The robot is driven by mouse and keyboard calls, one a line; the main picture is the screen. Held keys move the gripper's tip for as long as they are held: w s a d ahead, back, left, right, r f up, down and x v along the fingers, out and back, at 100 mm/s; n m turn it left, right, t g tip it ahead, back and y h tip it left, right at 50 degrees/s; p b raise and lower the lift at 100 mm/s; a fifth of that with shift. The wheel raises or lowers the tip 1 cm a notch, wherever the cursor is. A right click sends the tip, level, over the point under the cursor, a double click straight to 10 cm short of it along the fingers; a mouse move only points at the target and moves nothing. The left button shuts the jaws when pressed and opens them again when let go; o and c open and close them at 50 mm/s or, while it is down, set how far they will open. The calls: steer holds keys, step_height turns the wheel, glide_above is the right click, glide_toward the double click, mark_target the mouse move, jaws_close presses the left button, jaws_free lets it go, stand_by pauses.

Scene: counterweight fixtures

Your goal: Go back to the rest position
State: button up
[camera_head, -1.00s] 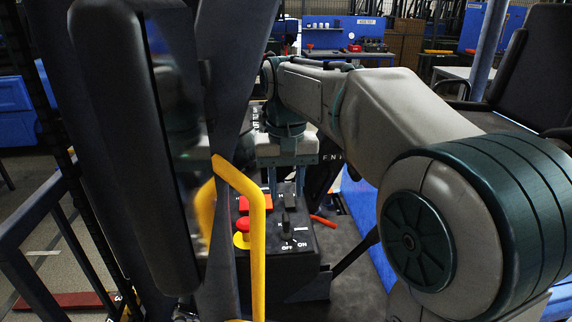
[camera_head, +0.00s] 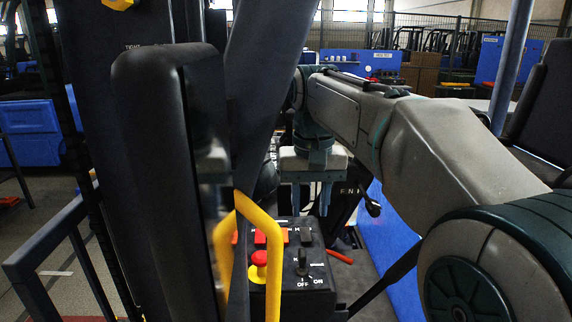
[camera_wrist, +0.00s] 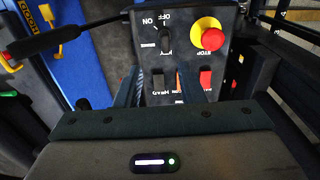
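My gripper (camera_head: 311,200) hangs from my arm above the far side of a black control panel, fingers pointing down. In the wrist view its two fingers (camera_wrist: 163,90) stand apart with nothing seen between them, so it is open and empty. The black control panel (camera_head: 318,262) carries a red stop button on a yellow base (camera_head: 259,262), a black rotary switch (camera_head: 302,264) marked OFF and ON, and a red rocker switch (camera_head: 262,236). In the wrist view the stop button (camera_wrist: 213,39), the rotary switch (camera_wrist: 165,41) and the red rocker (camera_wrist: 206,79) lie beyond the fingers.
A yellow bent handrail (camera_head: 271,260) and a dark upright post with a mirror-like panel (camera_head: 160,170) stand close at the left. A red lever (camera_head: 340,257) lies beside the panel.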

steer(key=s+d+f+t, duration=0.1)
steer(key=s+d+f, duration=0.3)
steer(key=s+f, duration=0.4)
steer(key=s+d+f+t, duration=0.2)
steer(key=s+d+f, duration=0.2)
steer(key=s+f, duration=0.4)
steer(key=shift+s+d, duration=0.15)
steer(key=shift+s, duration=0.2)
